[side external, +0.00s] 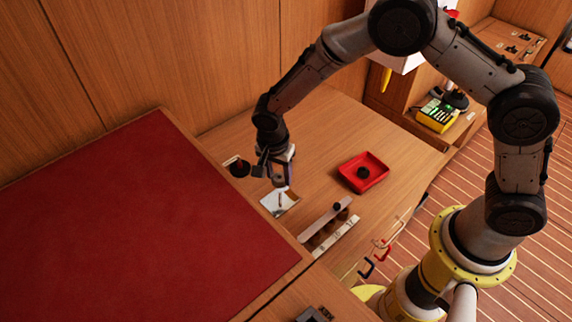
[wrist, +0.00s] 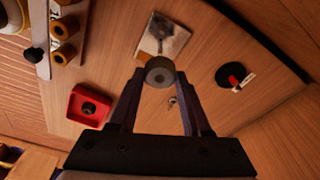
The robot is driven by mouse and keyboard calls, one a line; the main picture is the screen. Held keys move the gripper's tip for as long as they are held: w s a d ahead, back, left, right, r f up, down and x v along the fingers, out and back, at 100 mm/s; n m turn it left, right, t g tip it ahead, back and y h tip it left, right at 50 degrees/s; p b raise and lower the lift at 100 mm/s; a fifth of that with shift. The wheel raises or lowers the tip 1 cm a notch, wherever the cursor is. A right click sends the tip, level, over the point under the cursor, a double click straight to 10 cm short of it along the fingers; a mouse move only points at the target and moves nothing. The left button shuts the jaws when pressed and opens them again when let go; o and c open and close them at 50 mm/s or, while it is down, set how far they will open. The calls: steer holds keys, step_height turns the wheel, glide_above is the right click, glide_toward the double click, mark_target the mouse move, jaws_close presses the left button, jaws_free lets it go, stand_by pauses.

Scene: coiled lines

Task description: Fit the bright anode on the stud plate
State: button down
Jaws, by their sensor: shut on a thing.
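My gripper (wrist: 160,75) is shut on a grey round anode (wrist: 160,70) with a hole in its middle. The anode sits between the fingertips in the wrist view. The stud plate (wrist: 178,44) is a shiny square lying on the wooden top, just beyond the anode in that view. A stud stands on it, its base partly hard to make out. In the side view my gripper (side external: 277,180) points down just above the far edge of the stud plate (side external: 270,205); the anode is too small to tell there. A gap between anode and plate cannot be judged.
A red tray (side external: 378,161) with a dark round piece (side external: 362,173) stands right of the plate. A rack (side external: 318,222) with brown cylinders is in front. A black disc (wrist: 229,76) with a red part and tag lies near. A small metal piece (wrist: 172,102) lies between the fingers' view.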

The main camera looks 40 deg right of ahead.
mark_target(280, 193)
steer(key=shift+f, duration=2.1)
steer(key=shift+f, duration=1.1)
steer(key=shift+f, duration=0.3)
steer(key=shift+f, duration=0.45)
steer(key=shift+c, duration=1.4)
jaws_free()
steer(key=shift+r, duration=2.95)
